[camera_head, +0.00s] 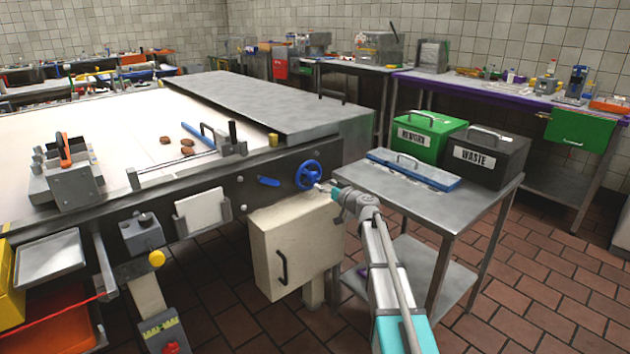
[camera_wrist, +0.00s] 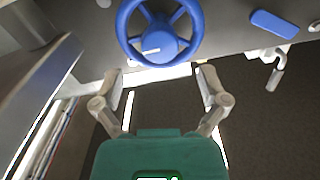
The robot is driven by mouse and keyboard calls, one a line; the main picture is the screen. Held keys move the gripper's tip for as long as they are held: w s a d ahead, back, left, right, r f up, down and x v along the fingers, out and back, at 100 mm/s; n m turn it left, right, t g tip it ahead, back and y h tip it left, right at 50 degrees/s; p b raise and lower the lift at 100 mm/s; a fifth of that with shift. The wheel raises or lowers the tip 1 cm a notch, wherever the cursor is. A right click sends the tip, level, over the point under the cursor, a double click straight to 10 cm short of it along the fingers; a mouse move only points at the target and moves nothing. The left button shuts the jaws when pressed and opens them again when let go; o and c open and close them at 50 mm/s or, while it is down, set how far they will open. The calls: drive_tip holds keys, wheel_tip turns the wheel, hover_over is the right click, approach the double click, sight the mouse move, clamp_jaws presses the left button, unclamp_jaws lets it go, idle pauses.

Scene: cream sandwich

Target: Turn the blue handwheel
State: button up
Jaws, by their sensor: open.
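The blue handwheel (camera_head: 309,175) is mounted on the dark side panel of the long machine, right of the middle of the panel in the head view. In the wrist view the handwheel (camera_wrist: 160,45) shows at the top centre, with its spokes and a white mark on its hub; its upper rim is cut off. My gripper (camera_head: 325,188) is close to the wheel's lower right in the head view. In the wrist view my gripper (camera_wrist: 160,76) has its two fingers spread wide near the wheel's lower rim. Nothing is between the fingers, and I cannot tell whether they touch the rim.
A blue lever (camera_head: 268,181) sits left of the wheel. A cream cabinet (camera_head: 290,245) stands below. At right, a steel table (camera_head: 450,205) bears a green bin (camera_head: 428,135), a black bin (camera_head: 490,157) and a blue-edged lid (camera_head: 412,170). Tiled floor is open at lower right.

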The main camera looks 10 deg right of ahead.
sight(316, 180)
drive_tip(key=shift+x, duration=2.8)
drive_tip(key=c, duration=1.1)
drive_tip(key=shift+c, duration=0.2)
drive_tip(key=shift+m, duration=0.4)
